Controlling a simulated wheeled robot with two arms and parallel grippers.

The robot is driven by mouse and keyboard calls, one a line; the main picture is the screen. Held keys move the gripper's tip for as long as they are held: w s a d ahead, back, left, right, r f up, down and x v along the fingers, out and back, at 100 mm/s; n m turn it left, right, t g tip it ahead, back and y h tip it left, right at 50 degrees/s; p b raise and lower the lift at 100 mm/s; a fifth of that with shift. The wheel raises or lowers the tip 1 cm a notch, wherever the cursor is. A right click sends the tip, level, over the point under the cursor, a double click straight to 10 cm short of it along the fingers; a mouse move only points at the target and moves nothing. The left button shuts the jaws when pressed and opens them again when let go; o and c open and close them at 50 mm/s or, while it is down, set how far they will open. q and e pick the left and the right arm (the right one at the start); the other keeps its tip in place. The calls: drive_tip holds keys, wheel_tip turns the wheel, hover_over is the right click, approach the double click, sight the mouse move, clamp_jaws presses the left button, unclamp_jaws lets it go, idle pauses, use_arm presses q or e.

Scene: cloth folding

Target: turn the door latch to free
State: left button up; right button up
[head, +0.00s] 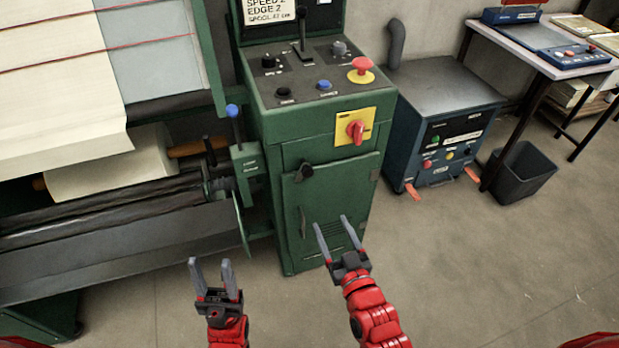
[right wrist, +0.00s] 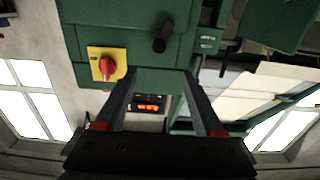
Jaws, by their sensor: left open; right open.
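The door latch (head: 304,172) is a small black knob on the upper left of the green cabinet door (head: 340,200). In the right wrist view the latch (right wrist: 159,46) is a dark knob with a slanting handle, beyond the fingertips. My right gripper (head: 332,230) is open and empty in front of the lower part of the door, below and to the right of the latch. It also shows open in the right wrist view (right wrist: 165,85). My left gripper (head: 210,266) is open and empty, lower left of the cabinet. Neither gripper touches the latch.
A red rotary switch on a yellow plate (head: 355,127) sits above the door, and a red mushroom button (head: 361,66) on the sloped panel. The roller machine (head: 110,215) stands left. A blue unit (head: 445,125) and a bin (head: 522,172) stand right. The floor in front is clear.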

sight(309, 175)
drive_tip(key=p+x, duration=0.1)
drive_tip(key=x, duration=1.5)
drive_tip(key=shift+w, duration=0.2)
drive_tip(key=shift+w+f, duration=0.1)
drive_tip(key=shift+w, duration=0.25)
clamp_jaws()
